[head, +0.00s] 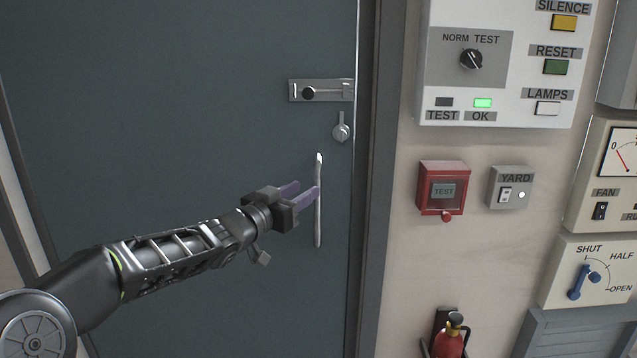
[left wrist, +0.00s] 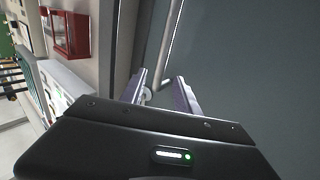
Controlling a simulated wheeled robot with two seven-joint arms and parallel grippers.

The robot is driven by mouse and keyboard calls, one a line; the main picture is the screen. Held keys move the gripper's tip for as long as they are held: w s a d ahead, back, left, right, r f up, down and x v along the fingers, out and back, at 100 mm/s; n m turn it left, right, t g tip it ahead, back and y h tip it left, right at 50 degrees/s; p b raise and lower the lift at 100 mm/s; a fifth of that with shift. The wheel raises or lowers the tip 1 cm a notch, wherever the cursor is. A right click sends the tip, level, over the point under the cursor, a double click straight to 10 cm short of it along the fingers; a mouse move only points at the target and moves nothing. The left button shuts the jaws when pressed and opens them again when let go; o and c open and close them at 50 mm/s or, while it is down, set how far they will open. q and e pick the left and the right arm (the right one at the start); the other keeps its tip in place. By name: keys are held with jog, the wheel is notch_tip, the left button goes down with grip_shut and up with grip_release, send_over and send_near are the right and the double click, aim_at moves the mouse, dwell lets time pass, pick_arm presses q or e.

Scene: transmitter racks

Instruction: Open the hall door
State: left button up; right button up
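The hall door (head: 200,130) is a dark grey-green panel that looks closed against its frame. Its handle (head: 318,232) is an upright metal bar near the right edge. Above it are a round turn or lock piece (head: 341,130) and a slide bolt (head: 320,91) with a dark knob. My left gripper (head: 304,190) is at the handle's middle height, its two purple fingers apart. In the left wrist view the handle bar (left wrist: 172,40) runs down between the spread fingertips (left wrist: 159,78). I cannot tell whether either finger touches it. My right gripper is not in view.
The door frame (head: 375,180) stands just right of the handle. On the wall beyond are a control panel (head: 500,105), a red TEST box (head: 442,205), a YARD switch (head: 510,187), a blue lever (head: 578,280) and a fire extinguisher (head: 450,338).

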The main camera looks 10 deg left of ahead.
aim_at(315, 184)
pick_arm(q)
jog(key=x, duration=0.7)
jog(key=shift+p, duration=0.4)
jog(key=shift+s, duration=0.1)
jog(key=shift+c, duration=0.4)
grip_shut()
dwell(0.4)
